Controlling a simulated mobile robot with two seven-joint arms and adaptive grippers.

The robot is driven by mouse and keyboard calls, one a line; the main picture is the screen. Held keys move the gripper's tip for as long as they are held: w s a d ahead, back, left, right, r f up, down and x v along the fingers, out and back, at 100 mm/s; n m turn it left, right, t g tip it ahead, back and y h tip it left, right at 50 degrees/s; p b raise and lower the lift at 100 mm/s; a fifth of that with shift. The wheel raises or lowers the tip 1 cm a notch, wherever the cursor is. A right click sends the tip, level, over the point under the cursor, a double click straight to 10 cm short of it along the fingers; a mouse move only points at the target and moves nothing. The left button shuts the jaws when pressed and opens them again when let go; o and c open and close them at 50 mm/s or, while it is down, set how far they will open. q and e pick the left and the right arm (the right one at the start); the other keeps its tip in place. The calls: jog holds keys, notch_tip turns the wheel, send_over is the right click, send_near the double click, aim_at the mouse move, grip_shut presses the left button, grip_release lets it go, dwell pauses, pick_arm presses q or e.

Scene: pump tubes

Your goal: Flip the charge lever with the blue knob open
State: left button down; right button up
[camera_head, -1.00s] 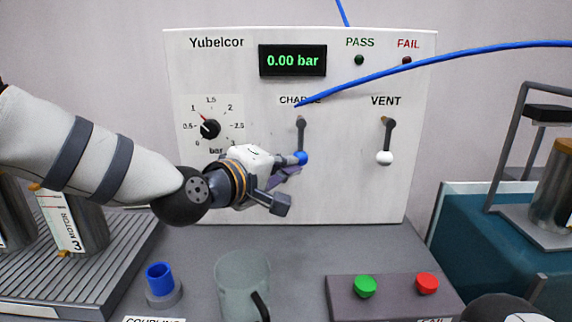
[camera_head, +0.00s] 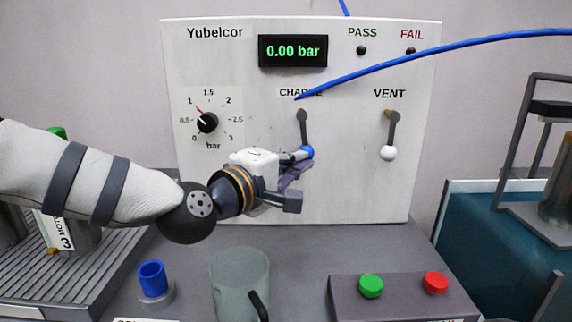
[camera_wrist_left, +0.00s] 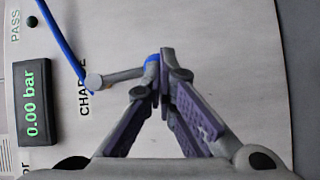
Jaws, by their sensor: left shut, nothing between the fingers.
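The charge lever (camera_head: 302,128) hangs down from its pivot on the white panel, under the CHARGE label, with its blue knob (camera_head: 307,152) at the lower end. My left gripper (camera_head: 306,160) is at the knob, its fingertips touching or just beside it. In the left wrist view the fingers (camera_wrist_left: 160,92) are shut together with nothing between them. The blue knob (camera_wrist_left: 152,58) shows partly behind the fingertips there, and the lever (camera_wrist_left: 122,76) runs left from it. My right gripper is not identifiable in these frames.
The vent lever (camera_head: 392,130) with a white knob hangs down to the right. The display (camera_head: 293,51) reads 0.00 bar. A blue hose (camera_head: 430,57) crosses before the panel. A clear mug (camera_head: 240,280), a blue coupling (camera_head: 152,277) and a button box (camera_head: 400,300) stand in front.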

pick_arm(q)
jog(key=d+r+n+t+b, duration=0.3)
jog(key=d+n+t+b, duration=0.1)
jog(key=d+n+b, duration=0.3)
jog(key=shift+n+t+h, duration=0.3)
jog(key=shift+n+h, duration=0.1)
jog(key=shift+n, duration=0.1)
pick_arm(e)
jog(key=s+f+g, duration=0.1)
jog(key=s+f, duration=0.2)
jog(key=f, duration=0.3)
jog(key=shift+f, duration=0.15)
pick_arm(q)
jog(key=v, duration=1.2)
